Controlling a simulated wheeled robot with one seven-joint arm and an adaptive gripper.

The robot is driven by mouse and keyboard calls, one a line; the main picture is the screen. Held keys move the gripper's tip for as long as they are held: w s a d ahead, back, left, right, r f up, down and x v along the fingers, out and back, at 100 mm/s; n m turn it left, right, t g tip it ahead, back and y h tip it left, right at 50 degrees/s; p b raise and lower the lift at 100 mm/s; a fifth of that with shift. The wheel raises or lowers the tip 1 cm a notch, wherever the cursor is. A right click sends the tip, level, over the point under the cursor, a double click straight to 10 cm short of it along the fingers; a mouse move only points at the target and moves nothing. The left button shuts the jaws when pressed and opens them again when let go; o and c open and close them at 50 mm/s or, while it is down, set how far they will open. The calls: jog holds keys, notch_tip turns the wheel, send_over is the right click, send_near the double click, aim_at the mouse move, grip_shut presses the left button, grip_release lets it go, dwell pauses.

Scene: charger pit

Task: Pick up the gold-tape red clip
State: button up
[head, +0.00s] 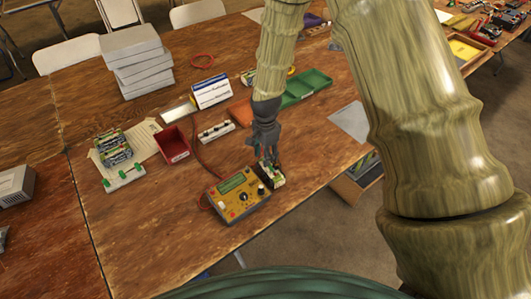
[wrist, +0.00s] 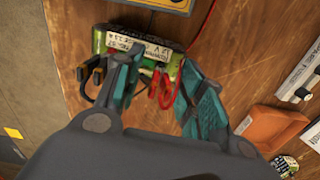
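Red clips (wrist: 164,90) with red handles hang at the near side of a green battery pack (wrist: 150,47) in the wrist view. A yellowish band shows near their upper part, but I cannot tell clearly which clip carries gold tape. My gripper (wrist: 160,74) is open, its teal-padded fingers apart on either side of the red clips. I cannot tell whether either finger touches them. Black clips (wrist: 92,76) with orange-gold bands lie left of the left finger. In the head view, my gripper (head: 268,158) points down at the battery pack (head: 273,180), hiding most of the clips.
A yellow meter box (head: 226,208) stands beside the battery pack. A red bin (head: 172,146), a white switch strip (head: 215,131) and an orange tray (wrist: 274,128) are nearby. The table edge is close on the right. Bare wood lies in front of the meter.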

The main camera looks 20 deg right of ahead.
grip_shut()
jog(key=shift+r, duration=0.15)
jog(key=shift+r+b, duration=0.35)
jog(key=shift+r, duration=0.2)
jog(key=shift+r+b, duration=0.35)
jog(key=shift+r, duration=0.6)
jog(key=s+a+b, duration=0.1)
jog(key=s+a, duration=0.2)
jog(key=s, duration=0.1)
jog(key=s+a+r+b, duration=0.1)
jog(key=s+a, duration=0.3)
jog(key=s+a+b, duration=0.1)
jog(key=s+a, duration=0.2)
jog(key=s, duration=0.1)
jog(key=shift+s+a+r, duration=0.15)
jog(key=shift+s+r, duration=0.05)
jog(key=shift+r, duration=0.2)
